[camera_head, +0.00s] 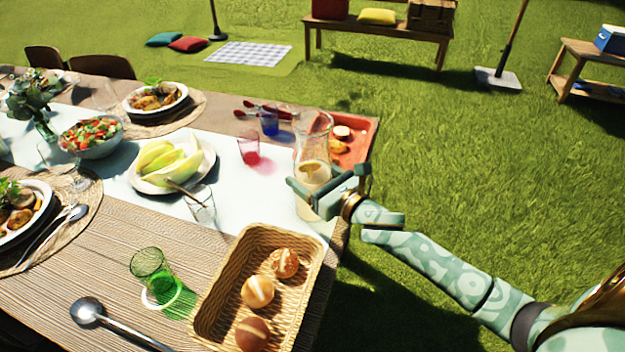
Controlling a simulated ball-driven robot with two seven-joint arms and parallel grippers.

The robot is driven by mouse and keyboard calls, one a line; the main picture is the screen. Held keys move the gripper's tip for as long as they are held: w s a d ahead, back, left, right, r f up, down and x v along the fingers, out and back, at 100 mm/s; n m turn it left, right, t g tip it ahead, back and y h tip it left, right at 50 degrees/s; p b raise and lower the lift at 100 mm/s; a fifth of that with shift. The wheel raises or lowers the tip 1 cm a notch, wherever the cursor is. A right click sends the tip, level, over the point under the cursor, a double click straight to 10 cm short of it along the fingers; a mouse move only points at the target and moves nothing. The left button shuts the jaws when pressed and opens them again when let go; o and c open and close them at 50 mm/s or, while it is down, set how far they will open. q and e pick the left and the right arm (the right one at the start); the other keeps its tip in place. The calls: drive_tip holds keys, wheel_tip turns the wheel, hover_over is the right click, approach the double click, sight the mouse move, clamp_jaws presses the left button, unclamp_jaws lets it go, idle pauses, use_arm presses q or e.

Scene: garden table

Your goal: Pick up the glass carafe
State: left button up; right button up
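The glass carafe (312,141) stands upright near the table's right end, with a pale drink and a citrus slice in it. My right gripper (318,190) is at the carafe's lower half, and its fingers cover part of the glass. I cannot tell whether the fingers press on the glass or only stand around it. The carafe's base shows below the gripper, and I see no clear gap under it. My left gripper is not in view.
A red tray (368,136) with food lies just behind the carafe. A bread basket (209,297) is in front, a melon plate (204,153) to the left. A red glass (249,148) and a blue glass (268,122) stand nearby. Open grass lies to the right.

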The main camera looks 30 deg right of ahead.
drive_tip(key=c, duration=1)
drive_tip(key=shift+r, duration=0.1)
drive_tip(key=shift+r, duration=0.2)
